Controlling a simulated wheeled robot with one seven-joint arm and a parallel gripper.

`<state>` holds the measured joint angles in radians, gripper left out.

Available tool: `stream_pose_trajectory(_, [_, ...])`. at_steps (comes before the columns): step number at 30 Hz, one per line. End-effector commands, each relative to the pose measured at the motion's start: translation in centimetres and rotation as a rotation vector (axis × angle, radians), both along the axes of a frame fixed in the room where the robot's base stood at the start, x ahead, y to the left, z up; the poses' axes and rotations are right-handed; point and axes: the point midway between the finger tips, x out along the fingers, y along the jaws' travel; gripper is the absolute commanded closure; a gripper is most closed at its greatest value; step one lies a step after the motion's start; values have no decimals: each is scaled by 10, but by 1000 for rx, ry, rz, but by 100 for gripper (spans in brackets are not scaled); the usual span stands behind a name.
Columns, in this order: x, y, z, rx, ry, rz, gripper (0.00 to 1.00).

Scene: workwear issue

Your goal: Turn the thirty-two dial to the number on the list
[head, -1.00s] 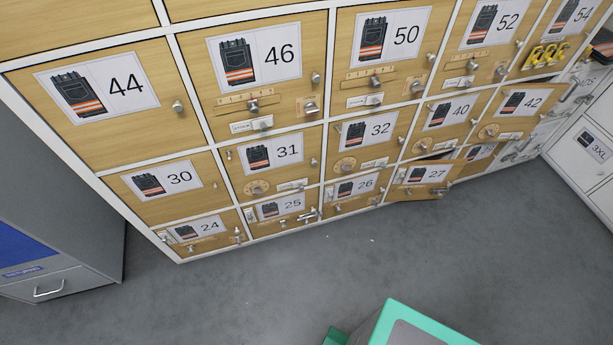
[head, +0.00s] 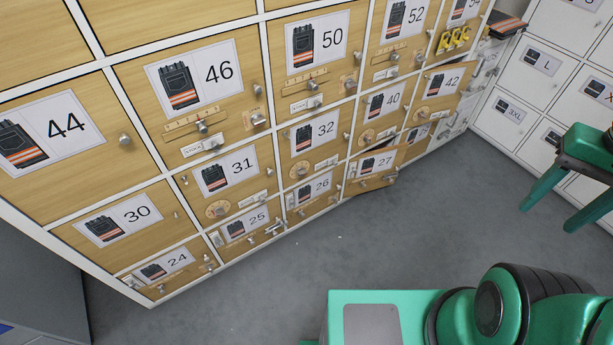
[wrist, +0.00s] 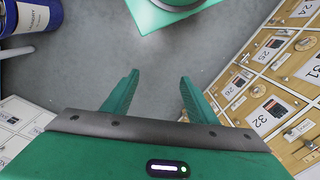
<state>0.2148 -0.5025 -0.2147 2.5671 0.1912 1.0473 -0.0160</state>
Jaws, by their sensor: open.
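The thirty-two door (head: 325,146) is a wooden locker front with a vest picture and the number 32. Its round brass dial (head: 300,169) sits low on the left of the door, beside a small white label (head: 326,163). The dial's setting is too small to read. The door also shows in the wrist view (wrist: 283,133), at the right edge. My gripper (head: 548,217) is at the right in the head view, open and empty, well apart from the dial. Its two green fingers (wrist: 158,88) show apart in the wrist view. I see no readable list.
The door marked 27 (head: 374,168) stands ajar near the dial. Similar dials sit on doors 31 (head: 218,208) and 40 (head: 366,136). White lockers (head: 525,75) stand at the right. A blue drum (wrist: 30,17) shows in the wrist view. The grey floor (head: 400,240) before the lockers is clear.

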Motion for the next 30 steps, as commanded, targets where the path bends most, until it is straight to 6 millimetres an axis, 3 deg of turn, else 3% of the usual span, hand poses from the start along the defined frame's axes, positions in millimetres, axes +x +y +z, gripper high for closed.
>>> stream_pose_trajectory(5, [46,-8,-7,-63,-42,9,48])
stream_pose_trajectory(10, [123,-30,-23,-164,-129,30,48])
stream_pose_trajectory(16, [219,-41,-48,-269,-251,78,48])
stream_pose_trajectory(23, [325,-31,-87,-362,-409,155,48])
stream_pose_trajectory(30, [421,4,-137,-418,-592,249,48])
